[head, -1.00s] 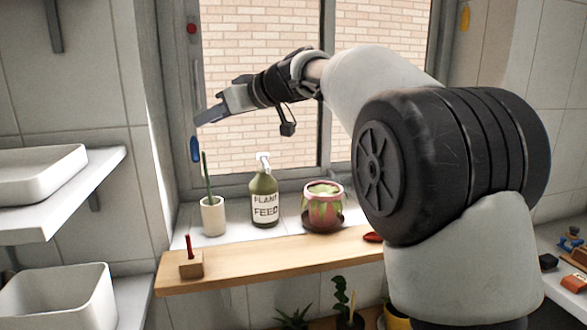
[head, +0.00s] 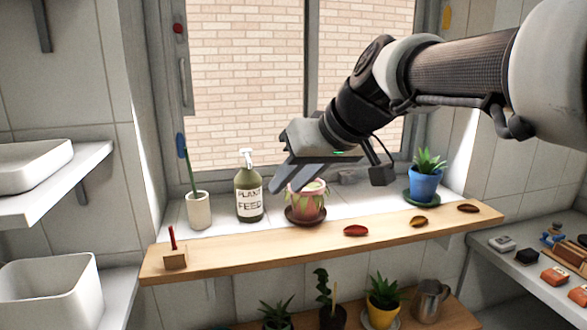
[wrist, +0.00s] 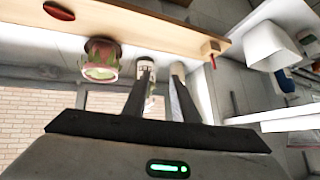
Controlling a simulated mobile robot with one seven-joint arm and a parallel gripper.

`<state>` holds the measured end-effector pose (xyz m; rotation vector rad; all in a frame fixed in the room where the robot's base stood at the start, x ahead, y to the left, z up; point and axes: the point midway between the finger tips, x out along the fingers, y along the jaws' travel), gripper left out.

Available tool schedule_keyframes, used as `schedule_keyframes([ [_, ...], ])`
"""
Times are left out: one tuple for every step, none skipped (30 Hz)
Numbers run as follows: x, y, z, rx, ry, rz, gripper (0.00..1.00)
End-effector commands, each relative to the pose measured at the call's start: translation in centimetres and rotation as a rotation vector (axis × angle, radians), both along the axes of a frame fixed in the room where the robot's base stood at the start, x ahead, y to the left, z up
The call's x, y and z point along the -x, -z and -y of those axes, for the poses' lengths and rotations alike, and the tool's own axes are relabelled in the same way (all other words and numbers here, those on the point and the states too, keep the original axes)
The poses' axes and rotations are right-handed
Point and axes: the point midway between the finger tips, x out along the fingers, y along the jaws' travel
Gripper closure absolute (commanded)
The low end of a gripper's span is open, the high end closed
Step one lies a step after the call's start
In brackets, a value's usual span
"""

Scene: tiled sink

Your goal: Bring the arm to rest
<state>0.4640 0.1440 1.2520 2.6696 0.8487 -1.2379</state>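My gripper (head: 284,185) hangs in front of the window in the head view, over the sill and close to the pink pot, with its fingers pointing down and to the left. Its two dark fingers stand apart in the wrist view (wrist: 160,82), with nothing held between them. My arm reaches in from the upper right of the head view. The gripper hides part of the back of the pink pot (head: 308,207); I cannot tell whether they touch.
A plant feed bottle (head: 249,197) and a white cup (head: 199,211) with a green stick stand left of the gripper. A blue pot (head: 424,185) is at right. The wooden shelf (head: 330,246) holds a red-pegged block (head: 175,258) and several leaf-like pieces.

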Motion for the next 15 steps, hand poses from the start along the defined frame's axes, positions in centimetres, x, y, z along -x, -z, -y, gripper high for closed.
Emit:
schedule_keyframes([
  [3.0, 1.5, 2.2, 0.029, 0.065, -0.034, 0.75],
  [4.5, 2.5, 3.4, 0.044, 0.104, -0.054, 0.75],
  [6.3, 3.8, 4.8, 0.064, 0.151, -0.08, 0.75],
  [7.6, 4.8, 5.8, 0.079, 0.185, -0.096, 0.75],
  [8.8, 5.6, 6.7, 0.093, 0.217, -0.109, 0.75],
  [10.2, 6.8, 7.7, 0.108, 0.257, -0.127, 0.75],
  [11.2, 7.6, 8.5, 0.121, 0.285, -0.138, 0.75],
  [12.2, 8.3, 9.2, 0.132, 0.312, -0.147, 0.75],
  [13.4, 9.3, 10.1, 0.147, 0.346, -0.158, 0.75],
  [14.3, 10.1, 10.7, 0.157, 0.371, -0.166, 0.75],
  [15.2, 10.8, 11.3, 0.167, 0.395, -0.174, 0.75],
  [16.3, 11.7, 12.2, 0.181, 0.428, -0.182, 0.75],
  [17.1, 12.4, 12.7, 0.19, 0.451, -0.188, 0.75],
  [17.9, 13.1, 13.3, 0.201, 0.474, -0.192, 0.75],
  [18.9, 14.1, 14.0, 0.214, 0.505, -0.2, 0.75],
])
